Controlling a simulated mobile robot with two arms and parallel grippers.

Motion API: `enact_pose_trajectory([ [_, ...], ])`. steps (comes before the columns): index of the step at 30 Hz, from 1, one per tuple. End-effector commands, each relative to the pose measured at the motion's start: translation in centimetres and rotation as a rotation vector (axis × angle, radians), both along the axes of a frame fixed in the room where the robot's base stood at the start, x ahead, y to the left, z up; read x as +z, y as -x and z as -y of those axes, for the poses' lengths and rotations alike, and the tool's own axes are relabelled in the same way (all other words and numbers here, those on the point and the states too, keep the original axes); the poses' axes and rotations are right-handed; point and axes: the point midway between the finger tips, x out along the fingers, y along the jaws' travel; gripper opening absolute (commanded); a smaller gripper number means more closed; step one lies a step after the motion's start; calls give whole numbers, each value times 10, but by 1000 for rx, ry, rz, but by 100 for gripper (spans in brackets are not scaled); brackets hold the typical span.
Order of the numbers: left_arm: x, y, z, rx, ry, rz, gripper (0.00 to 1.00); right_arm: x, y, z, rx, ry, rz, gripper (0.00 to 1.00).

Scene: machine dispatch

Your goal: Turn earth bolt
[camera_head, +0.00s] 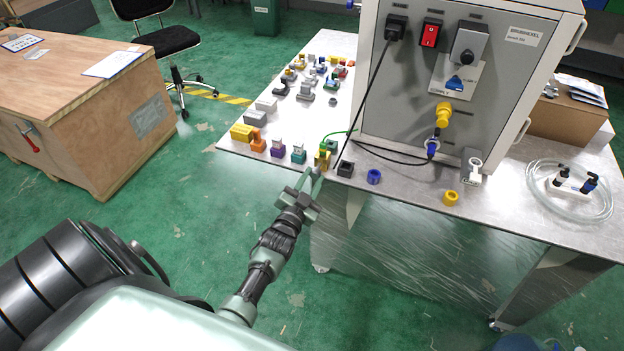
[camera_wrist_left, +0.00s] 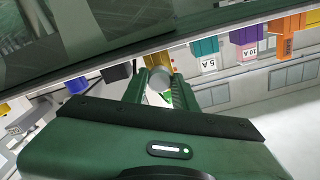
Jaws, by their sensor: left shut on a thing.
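The earth bolt shows in the left wrist view as a round grey metal head (camera_wrist_left: 160,76) with yellow metal beside it. In the head view, a brass-coloured block (camera_head: 322,160) stands at the table's front edge, near a green wire (camera_head: 340,133) that runs toward the machine. My left gripper (camera_head: 311,180) reaches up to this block from below. In the left wrist view, the fingers of the left gripper (camera_wrist_left: 157,88) are on either side of the bolt head, shut on it. The fingers partly hide the bolt. My right gripper is not in view.
The grey machine cabinet (camera_head: 405,110) stands on the table (camera_head: 400,197). Teal (camera_head: 298,154), purple (camera_head: 278,147) and orange (camera_head: 257,141) parts stand left. The floor in front is clear.

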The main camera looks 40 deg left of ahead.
Motion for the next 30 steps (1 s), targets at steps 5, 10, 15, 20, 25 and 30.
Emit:
enact_pose_trajectory([
  [5, -2, 0, 0, 0, -164, -42, 0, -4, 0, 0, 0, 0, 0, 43],
  [10, -2, 1, 0, 1, -319, -79, 0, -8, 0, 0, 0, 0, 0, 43],
  [15, -3, 1, 0, 0, -477, -117, 0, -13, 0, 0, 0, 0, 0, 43],
  [20, -3, 1, 0, 0, -626, -152, 0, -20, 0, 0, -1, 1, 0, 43],
  [25, -3, 1, -1, 0, -782, -190, 0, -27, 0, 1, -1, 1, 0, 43],
  [30, -3, 1, -1, 0, -940, -228, 0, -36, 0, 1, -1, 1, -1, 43],
])
